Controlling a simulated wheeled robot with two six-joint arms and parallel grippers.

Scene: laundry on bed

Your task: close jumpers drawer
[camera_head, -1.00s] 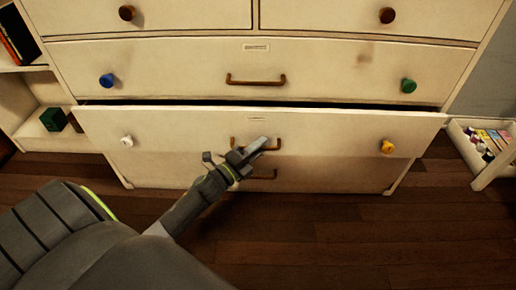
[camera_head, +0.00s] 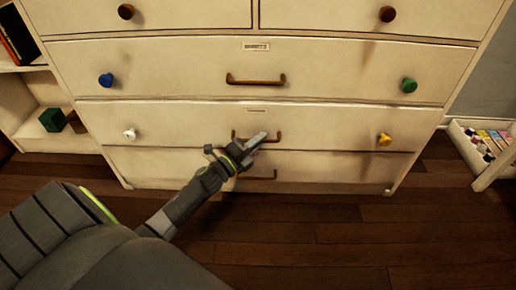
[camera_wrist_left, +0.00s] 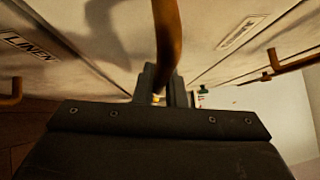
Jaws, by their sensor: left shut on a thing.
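The third-row drawer (camera_head: 320,122) of the cream dresser, with a white knob at left and a yellow knob at right, sits about flush with the drawer above it. Its small label (camera_head: 263,110) is too blurred to read. My left gripper (camera_head: 257,142) is at this drawer's brown bar handle (camera_head: 277,136). In the left wrist view my left gripper (camera_wrist_left: 162,88) is shut on the bar handle (camera_wrist_left: 167,40), which passes between its fingers. My right gripper is in neither view.
The bottom drawer (camera_head: 340,170) is shut; a LINEN label (camera_wrist_left: 27,45) shows in the left wrist view. The drawer above (camera_head: 340,75) has blue and green knobs. A low tray (camera_head: 478,150) stands at right, open shelves (camera_head: 50,140) at left. The wooden floor in front is clear.

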